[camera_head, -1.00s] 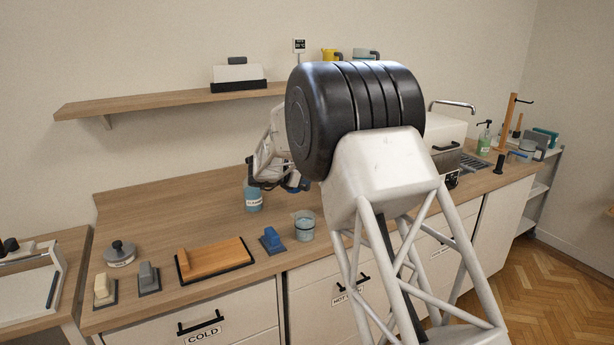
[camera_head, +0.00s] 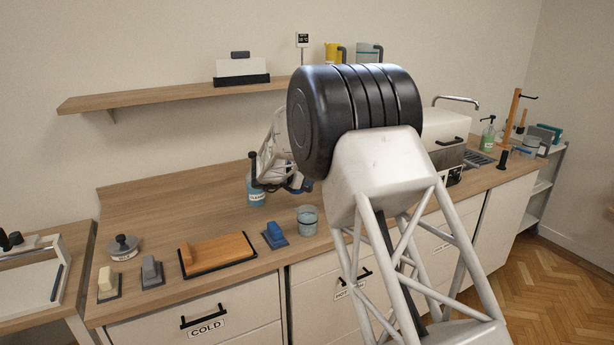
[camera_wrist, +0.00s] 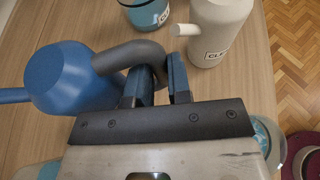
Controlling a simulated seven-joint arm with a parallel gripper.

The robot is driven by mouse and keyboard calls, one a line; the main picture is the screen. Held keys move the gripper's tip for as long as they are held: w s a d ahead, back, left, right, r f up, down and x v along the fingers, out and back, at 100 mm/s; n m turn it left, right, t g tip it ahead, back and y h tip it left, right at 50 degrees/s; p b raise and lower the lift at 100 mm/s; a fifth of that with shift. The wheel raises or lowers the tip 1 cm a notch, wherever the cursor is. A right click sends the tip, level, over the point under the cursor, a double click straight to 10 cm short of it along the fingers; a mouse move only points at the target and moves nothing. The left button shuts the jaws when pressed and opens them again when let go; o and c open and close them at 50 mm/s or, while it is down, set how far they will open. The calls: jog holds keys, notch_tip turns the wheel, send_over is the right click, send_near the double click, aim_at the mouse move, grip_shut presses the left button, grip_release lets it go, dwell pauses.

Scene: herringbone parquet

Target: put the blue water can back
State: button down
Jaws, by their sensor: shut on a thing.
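The blue water can (camera_wrist: 72,80) is at the left in the wrist view, with a spout pointing left and a grey curved handle on its right. My gripper (camera_wrist: 162,80) is shut on that handle. The can hangs close beside the fingers, above or near the wooden counter; I cannot tell if its base touches. In the head view my gripper (camera_head: 297,187) is low over the counter, partly behind my own arm, and the blue can is mostly hidden there.
A white can (camera_wrist: 218,28) with a label and spout stands right of the fingers, and a teal container (camera_wrist: 147,14) is beyond them. A wall shelf (camera_head: 180,97) holds a yellow jug (camera_head: 333,53) and a blue-grey jug (camera_head: 366,54). A clear cup (camera_head: 307,220) stands near the counter's front edge.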

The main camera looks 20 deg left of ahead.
aim_at(309, 192)
jog(key=shift+f, duration=2.6)
jog(key=shift+f, duration=0.3)
jog(key=c, duration=1)
grip_release()
jog(key=shift+f, duration=0.1)
jog(key=shift+v, duration=3.9)
